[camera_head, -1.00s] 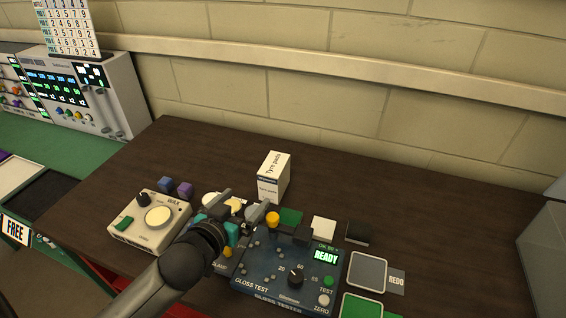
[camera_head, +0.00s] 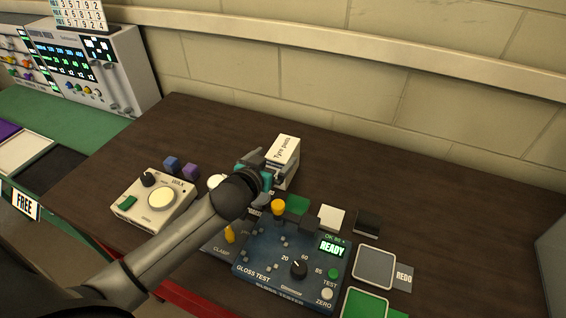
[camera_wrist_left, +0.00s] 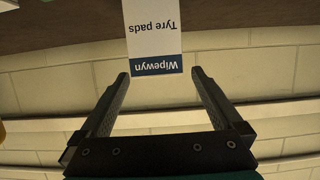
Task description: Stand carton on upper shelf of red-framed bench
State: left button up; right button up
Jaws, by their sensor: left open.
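The white carton (camera_head: 284,150) stands upright on the dark wooden top (camera_head: 400,180) of a bench with red frame parts below. It is labelled "Tyre pads", and the wrist view shows a blue "Wipewyn" band on the carton (camera_wrist_left: 155,42). My left gripper (camera_head: 268,168) is at the near left side of the carton and partly hides it. In the wrist view the left gripper (camera_wrist_left: 158,76) is open, with one fingertip on each side of the carton's banded end and gaps beside it. My right gripper is not in view.
A blue gloss tester (camera_head: 290,262) and a beige wax unit (camera_head: 153,203) stand near the front edge. Blue and purple blocks (camera_head: 190,172) sit behind the wax unit. Small pads and a dark block (camera_head: 367,222) lie right. The wooden top's back right is clear; a wall stands behind.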

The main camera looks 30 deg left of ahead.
aim_at(283, 151)
pick_arm(q)
jog(key=shift+b+x, duration=0.4)
jog(key=shift+x, duration=2.55)
jog(key=shift+d+f, duration=0.1)
jog(key=shift+d, duration=0.05)
jog(key=shift+c, duration=0.4)
jog(key=c, duration=1.5)
